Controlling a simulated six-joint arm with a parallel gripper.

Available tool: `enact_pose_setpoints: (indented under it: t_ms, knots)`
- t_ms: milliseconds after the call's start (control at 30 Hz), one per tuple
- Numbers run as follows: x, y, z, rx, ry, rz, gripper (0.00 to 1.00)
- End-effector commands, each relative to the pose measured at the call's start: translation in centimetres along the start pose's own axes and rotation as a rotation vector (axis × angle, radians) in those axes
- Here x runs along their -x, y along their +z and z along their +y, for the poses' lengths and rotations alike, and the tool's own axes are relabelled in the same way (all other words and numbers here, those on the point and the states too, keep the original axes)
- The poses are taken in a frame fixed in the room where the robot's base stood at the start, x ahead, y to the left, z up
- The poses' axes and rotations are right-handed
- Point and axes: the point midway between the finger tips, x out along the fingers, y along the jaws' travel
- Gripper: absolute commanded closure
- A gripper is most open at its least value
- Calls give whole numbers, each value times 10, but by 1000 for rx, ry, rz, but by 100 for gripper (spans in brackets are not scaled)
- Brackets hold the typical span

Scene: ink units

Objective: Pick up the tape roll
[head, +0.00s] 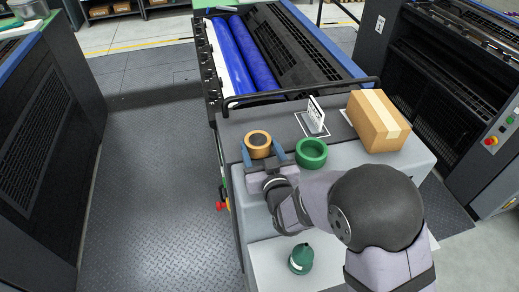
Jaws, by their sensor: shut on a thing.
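The tape roll (258,139) is a tan-orange ring with a dark centre, at the left end of the grey cart's top in the head view. My gripper (260,148) reaches it from the near side, with one blue finger on each side of the roll. The gripper is shut on the tape roll. I cannot tell whether the roll rests on the surface or hangs just above it.
A green ring-shaped object (311,153) stands close to the right of my gripper. Behind it are a small white sign (316,115) and a cardboard box (378,122). A dark rail (300,92) edges the back. A green bottle (301,259) stands on the lower shelf.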

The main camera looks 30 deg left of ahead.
Motion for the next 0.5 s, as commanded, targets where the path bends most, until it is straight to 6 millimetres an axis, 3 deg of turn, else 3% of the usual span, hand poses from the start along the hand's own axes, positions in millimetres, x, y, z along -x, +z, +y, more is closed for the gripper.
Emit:
enact_pose_setpoints:
  t_ms: [500]
  knots:
    - [10, -66, 0, -1, 0, 7, 66]
